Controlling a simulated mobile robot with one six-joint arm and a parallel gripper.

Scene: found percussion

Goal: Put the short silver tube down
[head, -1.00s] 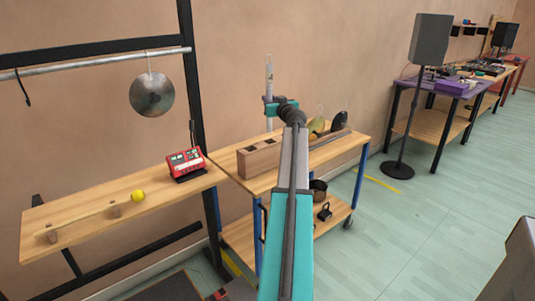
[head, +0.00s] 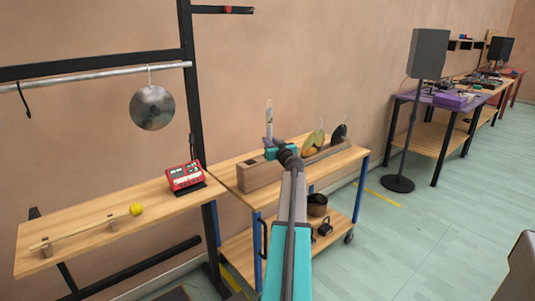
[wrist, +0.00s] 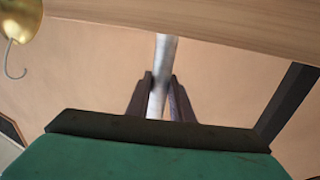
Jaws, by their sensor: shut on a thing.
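In the wrist view the tube (wrist: 163,55) runs between the two dark fingers (wrist: 161,82). There its far end meets the edge of a wooden surface (wrist: 230,28). I cannot tell whether the tube sits in a hole of the block or only touches it. My gripper hides the tube's lower part in the head view.
A red device (head: 185,176) is on the left shelf board. A metal disc (head: 152,108) hangs from the rail. A pot (head: 317,204) stands on the lower shelf.

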